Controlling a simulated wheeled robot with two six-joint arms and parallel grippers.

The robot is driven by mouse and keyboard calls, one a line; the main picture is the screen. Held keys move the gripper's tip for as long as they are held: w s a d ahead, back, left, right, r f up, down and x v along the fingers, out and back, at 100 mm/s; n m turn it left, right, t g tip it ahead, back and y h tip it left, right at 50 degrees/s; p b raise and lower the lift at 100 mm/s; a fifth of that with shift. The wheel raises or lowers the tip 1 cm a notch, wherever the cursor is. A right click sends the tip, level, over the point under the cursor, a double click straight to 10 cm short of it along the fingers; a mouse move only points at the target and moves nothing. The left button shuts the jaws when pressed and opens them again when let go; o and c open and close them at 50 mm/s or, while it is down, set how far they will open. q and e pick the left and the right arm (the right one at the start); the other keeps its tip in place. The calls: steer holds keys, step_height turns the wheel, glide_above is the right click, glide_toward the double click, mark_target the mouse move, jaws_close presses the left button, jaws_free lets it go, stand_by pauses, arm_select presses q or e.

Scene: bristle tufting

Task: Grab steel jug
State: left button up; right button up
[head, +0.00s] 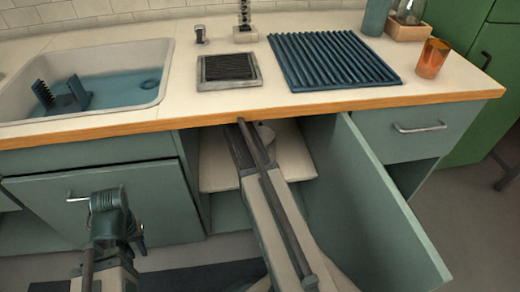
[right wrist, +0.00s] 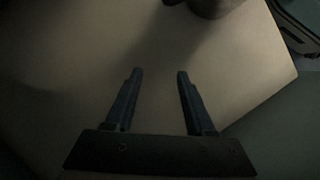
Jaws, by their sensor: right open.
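A dark, rounded metal thing, seemingly the steel jug (right wrist: 210,5), shows only in part at the top edge of the right wrist view. It stands on the pale shelf (right wrist: 240,65) inside the open cabinet. In the head view, a small grey rounded part of it (head: 266,132) shows beside my right arm under the countertop; the rest is hidden. My right gripper (right wrist: 160,73) is open and empty above the shelf, apart from the jug. My left gripper (head: 107,205) is in front of the closed cabinet at left; its fingers cannot be made out.
The open cabinet door (head: 380,200) stands to the right of my right arm. The countertop edge (head: 330,106) runs above the opening. A sink (head: 150,95), ribbed blue mat (head: 330,60) and orange cup (head: 432,58) are on top.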

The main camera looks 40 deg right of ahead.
mark_target(263, 135)
steer(key=s, duration=0.2)
steer(key=s+d, duration=0.1)
steer(key=s, duration=0.1)
steer(key=s+d, duration=0.1)
steer(key=s, duration=0.1)
steer(key=shift+s+d, duration=0.2)
steer(key=s, duration=0.1)
steer(key=s+d, duration=0.1)
steer(key=s, duration=0.2)
steer(key=shift+s+d, duration=0.3)
steer(key=shift+d+f+b, duration=0.1)
steer(key=shift+f+b, duration=0.55)
steer(key=shift+f, duration=0.05)
steer(key=shift+r, duration=0.1)
jaws_close()
